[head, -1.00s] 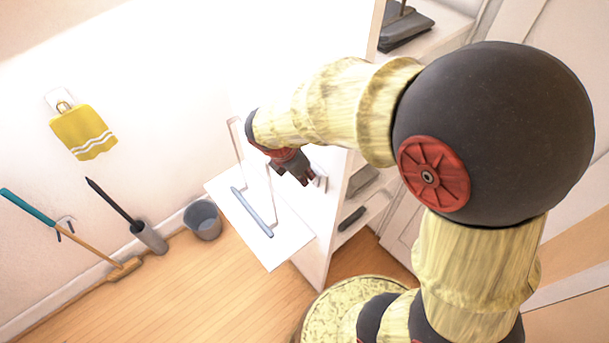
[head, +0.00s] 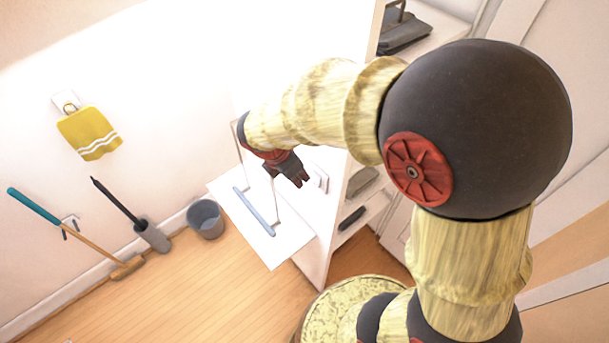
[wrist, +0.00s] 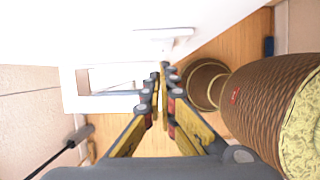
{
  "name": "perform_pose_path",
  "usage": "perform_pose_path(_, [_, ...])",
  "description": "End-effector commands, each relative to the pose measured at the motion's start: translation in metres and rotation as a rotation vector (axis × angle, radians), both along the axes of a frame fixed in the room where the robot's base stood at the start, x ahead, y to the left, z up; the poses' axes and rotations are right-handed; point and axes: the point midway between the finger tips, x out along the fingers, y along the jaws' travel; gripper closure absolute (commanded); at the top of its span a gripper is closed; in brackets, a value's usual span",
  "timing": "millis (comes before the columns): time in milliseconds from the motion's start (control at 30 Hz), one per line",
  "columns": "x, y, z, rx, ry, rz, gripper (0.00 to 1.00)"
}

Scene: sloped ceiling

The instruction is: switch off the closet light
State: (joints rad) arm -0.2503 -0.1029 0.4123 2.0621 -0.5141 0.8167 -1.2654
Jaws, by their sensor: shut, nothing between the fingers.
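A small white plate that looks like the light switch (head: 321,181) is on the white closet side panel (head: 322,215). In the wrist view a white switch-like piece (wrist: 165,33) juts from the white surface, just above the fingertips. My gripper (head: 303,181) is shut and empty, close to the left of the plate in the head view. Its fingertips also show in the wrist view (wrist: 161,70), and a contact cannot be made out. The switch's rocker position is too small to tell. The wall and panel above are washed out by bright light.
A grey bucket (head: 205,219), a brush holder (head: 151,237), a teal-handled broom (head: 33,205) and a yellow towel (head: 89,132) are farther left. Shelves (head: 375,193) lie right of the panel. Wooden floor is clear in front.

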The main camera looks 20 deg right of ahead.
Motion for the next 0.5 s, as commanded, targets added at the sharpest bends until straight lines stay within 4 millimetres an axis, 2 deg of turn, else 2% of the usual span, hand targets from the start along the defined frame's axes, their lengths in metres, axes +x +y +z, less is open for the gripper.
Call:
perform_pose_path(67, [0.002, 0.010, 0.005, 0.000, 0.001, 0.001, 1.00])
perform_pose_path(300, [0.001, 0.015, 0.058, 0.002, -0.005, -0.003, 1.00])
perform_pose_path(500, [-0.001, 0.018, 0.088, 0.001, -0.002, -0.002, 1.00])
